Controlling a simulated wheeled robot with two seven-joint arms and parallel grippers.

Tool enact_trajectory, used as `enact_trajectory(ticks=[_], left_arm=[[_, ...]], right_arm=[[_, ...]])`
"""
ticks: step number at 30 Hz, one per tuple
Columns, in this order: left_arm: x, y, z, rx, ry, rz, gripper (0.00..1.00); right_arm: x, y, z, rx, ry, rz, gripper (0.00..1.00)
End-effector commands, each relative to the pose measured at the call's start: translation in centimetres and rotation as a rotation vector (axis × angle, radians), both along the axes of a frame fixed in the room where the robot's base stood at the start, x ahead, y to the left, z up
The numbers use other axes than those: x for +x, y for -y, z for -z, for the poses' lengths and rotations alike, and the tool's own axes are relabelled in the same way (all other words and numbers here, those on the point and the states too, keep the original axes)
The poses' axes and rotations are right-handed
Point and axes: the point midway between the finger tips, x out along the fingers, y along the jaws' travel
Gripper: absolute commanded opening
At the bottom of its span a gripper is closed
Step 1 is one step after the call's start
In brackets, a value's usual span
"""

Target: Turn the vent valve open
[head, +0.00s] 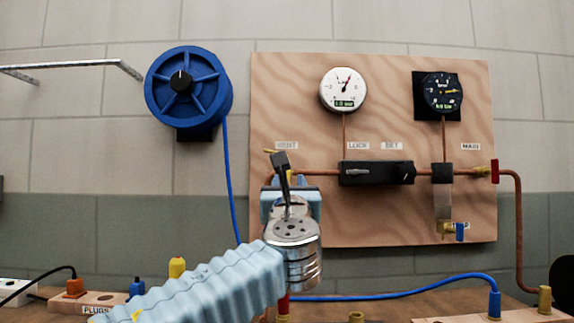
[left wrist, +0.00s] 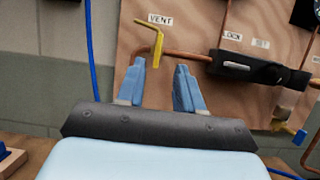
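The vent valve has a yellow bent handle (left wrist: 157,42) on a copper pipe, just below the VENT label on the wooden panel. In the head view only a small yellow end of the handle (head: 270,151) shows; my left wrist hides the rest. My left gripper (left wrist: 160,68) faces the panel with its two light-blue fingers apart. The handle's lower part shows between and just beyond the fingertips, and no grip on it shows. In the head view the left gripper (head: 291,200) stands in front of the vent area. My right gripper is not in view.
The wooden panel (head: 380,220) carries a white gauge (head: 343,90), a dark gauge (head: 442,92), a black regulator block (head: 376,173) and a red-handled valve (head: 495,171). A blue hose reel (head: 188,86) hangs at left. A blue hose (head: 400,290) crosses the bench below.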

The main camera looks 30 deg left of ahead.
Motion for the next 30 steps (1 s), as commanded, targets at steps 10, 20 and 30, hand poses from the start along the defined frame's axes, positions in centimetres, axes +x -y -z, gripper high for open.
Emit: enact_trajectory(ticks=[10, 20, 30], left_arm=[[4.1, -2.5, -2.3, -0.001, -0.002, -0.003, 0.36], [9.5, -5.8, -4.9, 0.000, -0.001, -0.001, 0.36], [10.9, -6.7, -5.3, 0.001, 0.000, 0.000, 0.36]], right_arm=[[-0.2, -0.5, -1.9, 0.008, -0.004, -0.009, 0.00], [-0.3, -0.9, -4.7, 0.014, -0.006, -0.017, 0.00], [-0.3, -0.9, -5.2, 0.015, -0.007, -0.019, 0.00]])
